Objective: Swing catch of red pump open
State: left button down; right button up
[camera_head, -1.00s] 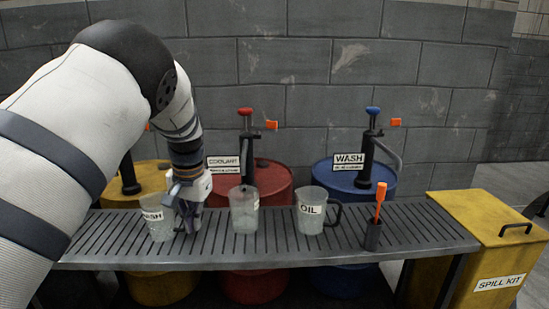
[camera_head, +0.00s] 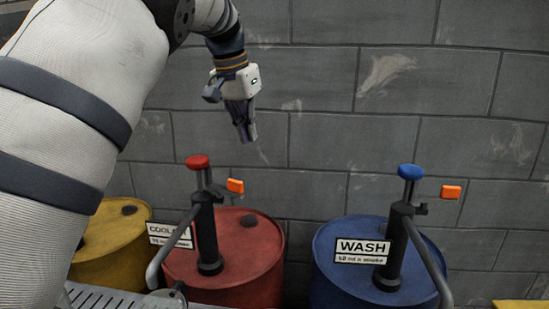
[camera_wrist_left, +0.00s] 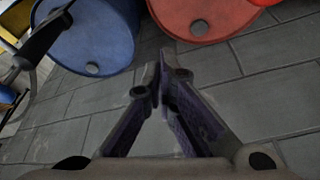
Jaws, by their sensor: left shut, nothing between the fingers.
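The red pump (camera_head: 207,232) stands upright on the red drum (camera_head: 250,262), with a red knob (camera_head: 197,161) on top. Its orange catch (camera_head: 235,186) sticks out to the right, just below the knob. My left gripper (camera_head: 247,139) is shut and empty, pointing down above the catch and a little right of it, with a clear gap in the head view. In the left wrist view the closed fingertips (camera_wrist_left: 162,75) show in front of the wall, with the red drum (camera_wrist_left: 200,18) beyond; the catch cannot be made out there for certain. My right gripper is not in view.
The blue pump (camera_head: 397,242) with its own orange catch (camera_head: 451,192) stands on the blue drum (camera_head: 330,285) to the right. A yellow drum (camera_head: 100,250) is at left. A grey block wall (camera_head: 330,140) is close behind. The COOLANT sign (camera_head: 165,236) stands left of the red pump.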

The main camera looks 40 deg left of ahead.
pick_arm(q)
notch_tip(320, 180, down, 9)
jog(key=s+p, duration=0.1)
jog(key=s, duration=0.1)
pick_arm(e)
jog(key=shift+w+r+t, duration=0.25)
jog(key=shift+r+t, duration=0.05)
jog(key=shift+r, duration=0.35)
